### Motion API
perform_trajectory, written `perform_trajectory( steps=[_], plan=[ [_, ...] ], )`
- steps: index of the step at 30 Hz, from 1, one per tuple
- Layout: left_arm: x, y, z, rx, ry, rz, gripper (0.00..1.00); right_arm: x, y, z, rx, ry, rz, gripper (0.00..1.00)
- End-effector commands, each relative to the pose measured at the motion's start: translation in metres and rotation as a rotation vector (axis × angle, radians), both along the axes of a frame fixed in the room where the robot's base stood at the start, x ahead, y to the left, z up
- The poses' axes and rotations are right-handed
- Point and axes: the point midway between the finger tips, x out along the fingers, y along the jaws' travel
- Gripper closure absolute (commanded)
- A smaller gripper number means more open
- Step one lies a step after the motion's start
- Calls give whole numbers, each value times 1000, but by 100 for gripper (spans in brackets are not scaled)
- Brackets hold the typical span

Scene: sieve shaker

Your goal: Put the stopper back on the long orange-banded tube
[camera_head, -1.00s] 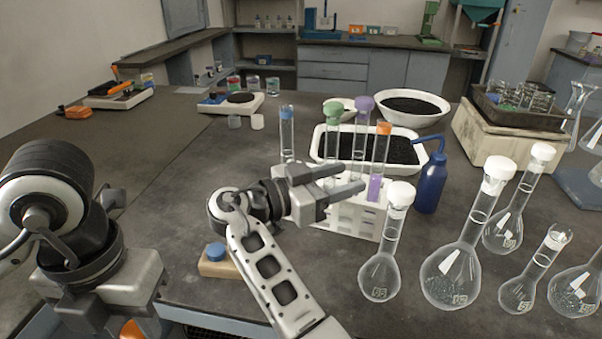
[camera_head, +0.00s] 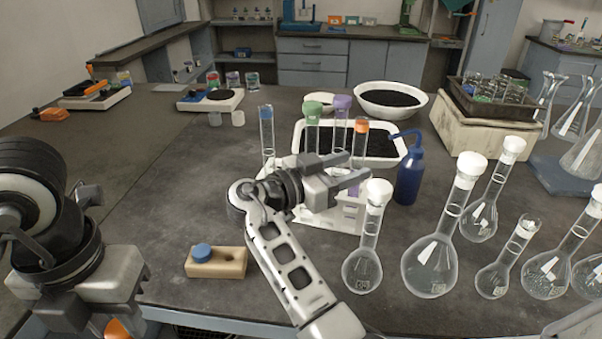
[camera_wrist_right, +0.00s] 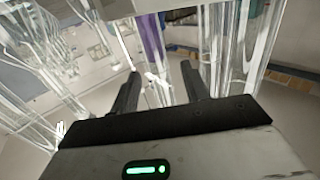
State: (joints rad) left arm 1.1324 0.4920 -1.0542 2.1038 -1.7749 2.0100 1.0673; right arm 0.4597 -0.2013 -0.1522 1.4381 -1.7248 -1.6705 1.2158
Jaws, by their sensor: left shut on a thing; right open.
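The orange-banded tube (camera_head: 361,142) stands upright at the right end of the white rack (camera_head: 348,218), with purple contents low down. My right gripper (camera_head: 358,168) is open in front of it, its fingers overlapping the tube in the head view. In the right wrist view, the two open fingers (camera_wrist_right: 162,82) point toward glass tubes, and a purple-filled tube (camera_wrist_right: 151,42) shows beyond them, apparently not gripped. My left gripper (camera_head: 98,326) is at the lower left, shut on an orange stopper (camera_head: 118,329), partly cut off by the frame edge.
A blue-banded tube (camera_head: 266,130), a green-stoppered tube (camera_head: 312,130) and a purple-stoppered tube (camera_head: 341,125) share the rack. A tan block (camera_head: 232,264) holds a blue stopper (camera_head: 202,252). Several flasks (camera_head: 430,263) and a blue wash bottle (camera_head: 409,178) crowd the right.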

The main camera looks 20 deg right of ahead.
Motion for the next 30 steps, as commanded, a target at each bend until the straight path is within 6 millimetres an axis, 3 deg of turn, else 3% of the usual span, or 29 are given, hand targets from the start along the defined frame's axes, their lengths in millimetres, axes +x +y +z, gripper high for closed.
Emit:
perform_trajectory(
  steps=[3,8,9,23,30],
  plan=[
    [0,0,0,0,0,0,91,0,0,0,0,0,0,54],
    [0,0,0,0,0,0,91,0,0,0,0,0,0,96],
    [0,0,0,0,0,0,91,0,0,0,0,0,0,100],
    [0,0,0,0,0,0,91,0,1,3,0,-2,0,100],
    [0,0,-1,0,0,0,91,0,1,16,0,-5,0,100]
  ],
)
